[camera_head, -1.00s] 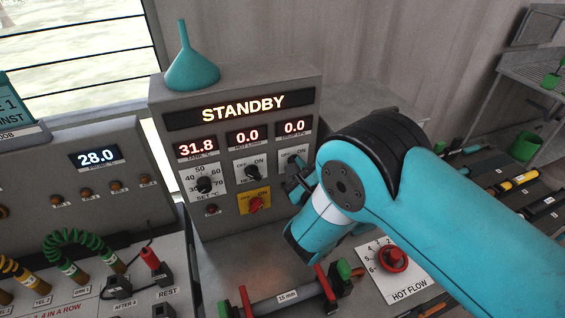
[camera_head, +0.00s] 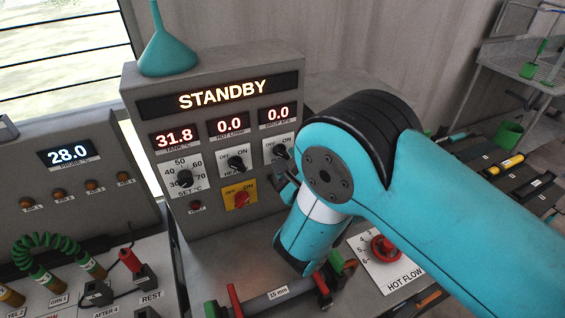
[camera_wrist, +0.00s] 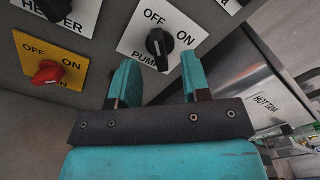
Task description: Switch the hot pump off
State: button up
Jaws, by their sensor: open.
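The pump switch is a black knob (camera_wrist: 160,42) on a white plate marked OFF at left and ON at right. In the wrist view its long grip stands near upright, leaning slightly; I cannot tell surely which mark it points to. It shows in the head view (camera_head: 281,152), partly hidden by my arm. My gripper (camera_wrist: 158,75) is open, its two teal fingers just below the knob, one to each side, with nothing between them. The control box (camera_head: 215,215) reads STANDBY, with 31.8, 0.0 and 0.0 below.
Left of the pump switch are the heater knob (camera_head: 237,163) and a red knob (camera_head: 241,198) on a yellow plate. A set dial (camera_head: 184,178) sits further left. A red hot flow valve (camera_head: 384,248) and a pipe (camera_head: 268,299) lie below. A funnel (camera_head: 168,50) stands on the box.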

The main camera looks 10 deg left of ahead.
jog(key=shift+b+v, duration=2.2)
jog(key=shift+b, duration=2.3)
